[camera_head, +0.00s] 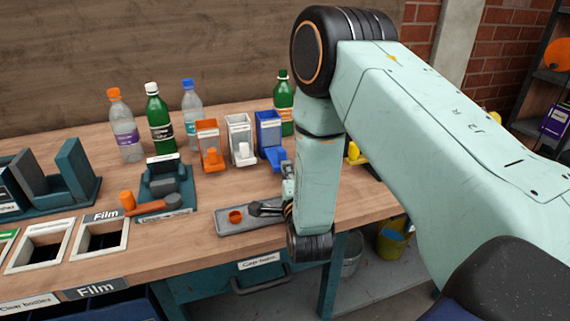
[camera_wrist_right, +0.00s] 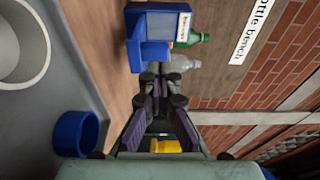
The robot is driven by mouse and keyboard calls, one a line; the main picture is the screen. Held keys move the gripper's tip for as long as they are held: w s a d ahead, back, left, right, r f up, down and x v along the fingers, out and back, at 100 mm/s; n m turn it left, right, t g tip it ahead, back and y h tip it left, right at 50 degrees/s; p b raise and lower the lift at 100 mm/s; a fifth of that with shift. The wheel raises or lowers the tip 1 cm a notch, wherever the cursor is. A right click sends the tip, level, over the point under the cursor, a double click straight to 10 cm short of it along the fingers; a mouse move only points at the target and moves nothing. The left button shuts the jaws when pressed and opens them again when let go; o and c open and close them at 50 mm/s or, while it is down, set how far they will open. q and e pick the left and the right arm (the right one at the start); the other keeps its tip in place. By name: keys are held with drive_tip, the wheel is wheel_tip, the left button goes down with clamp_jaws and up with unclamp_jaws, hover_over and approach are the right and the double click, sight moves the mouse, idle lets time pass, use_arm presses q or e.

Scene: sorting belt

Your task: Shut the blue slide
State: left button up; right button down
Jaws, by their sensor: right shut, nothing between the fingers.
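The blue dispenser (camera_head: 268,128) stands on the bench at the right end of a row of three. Its blue slide (camera_head: 275,157) sticks out at the front, low down. In the right wrist view the dispenser (camera_wrist_right: 151,22) is at the top and the slide (camera_wrist_right: 155,53) projects toward my fingers. My left gripper is out of view.
Orange (camera_head: 209,142) and white (camera_head: 239,138) dispensers stand to the left. Bottles (camera_head: 159,120) stand behind. My right arm covers the bench's right part.

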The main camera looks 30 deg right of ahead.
sight(278, 154)
drive_tip(key=x, duration=0.3)
drive_tip(key=shift+w+a+f, duration=0.15)
drive_tip(key=shift+w, duration=0.05)
drive_tip(key=shift+s, duration=0.1)
drive_tip(key=b+x, duration=0.1)
drive_tip(key=x, duration=0.3)
drive_tip(key=b+x, duration=0.1)
drive_tip(key=x, duration=0.1)
drive_tip(key=shift+w+a+b, duration=0.25)
drive_tip(key=shift+a+b, duration=0.1)
drive_tip(key=shift+w, duration=0.2)
drive_tip(key=shift+r, duration=0.25)
